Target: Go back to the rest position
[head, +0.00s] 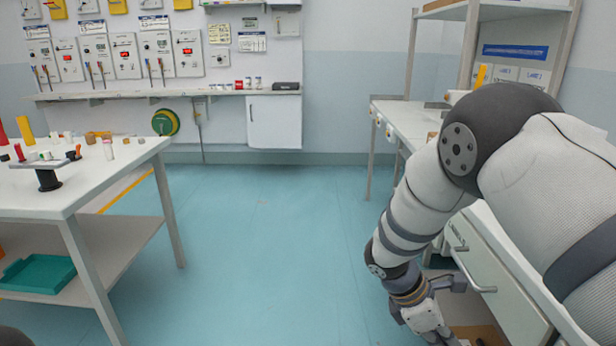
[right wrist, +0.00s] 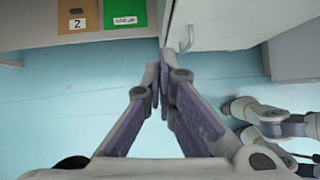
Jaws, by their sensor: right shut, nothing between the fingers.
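My right arm comes in from the right in the head view and hangs down beside the right-hand bench. Its gripper is mostly cut off at the bottom edge there. In the right wrist view my right gripper (right wrist: 160,75) is shut and empty, with its fingertips together above the blue floor (right wrist: 60,115). The fingertips appear close to the corner of a pale cabinet with a handle. My left gripper is in neither view.
A white table (head: 90,185) with small parts and a teal tray (head: 38,273) on its lower shelf stands left. A drawer (head: 497,290) with a bar handle is at right. The middle floor is clear.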

